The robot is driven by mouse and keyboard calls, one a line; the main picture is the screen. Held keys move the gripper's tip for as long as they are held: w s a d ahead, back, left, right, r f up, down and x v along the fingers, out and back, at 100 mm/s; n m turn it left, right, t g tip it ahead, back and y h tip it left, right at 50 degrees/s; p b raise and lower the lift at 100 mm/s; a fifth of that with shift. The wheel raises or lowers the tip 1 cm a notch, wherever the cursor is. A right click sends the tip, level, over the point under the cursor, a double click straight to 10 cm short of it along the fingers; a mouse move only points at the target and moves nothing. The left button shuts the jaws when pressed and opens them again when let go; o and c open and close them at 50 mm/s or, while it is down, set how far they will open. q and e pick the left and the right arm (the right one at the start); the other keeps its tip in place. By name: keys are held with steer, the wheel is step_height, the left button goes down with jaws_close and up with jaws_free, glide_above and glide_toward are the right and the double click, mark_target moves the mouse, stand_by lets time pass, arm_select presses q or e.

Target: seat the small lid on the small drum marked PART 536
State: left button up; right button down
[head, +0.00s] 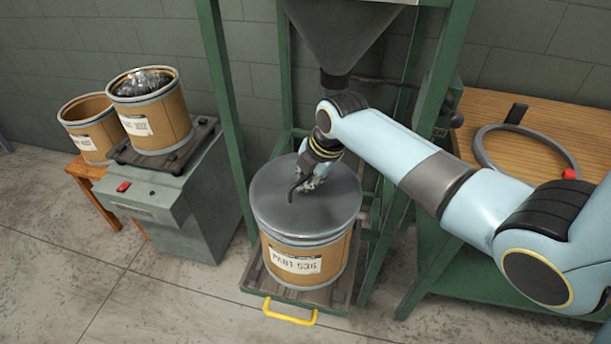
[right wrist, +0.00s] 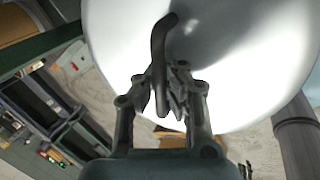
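The small drum marked PART 536 (head: 300,265) stands upright under the hopper in the head view. The small grey lid (head: 275,205) covers its top; I cannot tell whether its rim is fully down all round. My right gripper (head: 305,185) is over the middle of the lid, with its fingers closed about the dark curved handle (head: 292,190). In the right wrist view the handle (right wrist: 158,55) runs between the fingers of the right gripper (right wrist: 165,90), and the lid (right wrist: 230,70) looks bright white. My left gripper is out of view.
A hopper (head: 345,35) hangs above in a green frame (head: 230,110). A wooden bench (head: 545,130) at right holds a grey ring (head: 485,155) with a red part. At left, a filled drum (head: 165,125) stands on a grey-green machine (head: 185,210), beside an open drum (head: 92,135).

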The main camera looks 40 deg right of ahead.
steer(key=c, duration=0.8)
jaws_free()
steer(key=shift+c, duration=0.2)
steer(key=shift+r, duration=0.1)
step_height(320, 180, up, 6)
steer(key=p, duration=0.6)
steer(key=shift+r, duration=0.2)
steer(key=shift+r+p, duration=0.9)
steer(key=shift+r, duration=1.8)
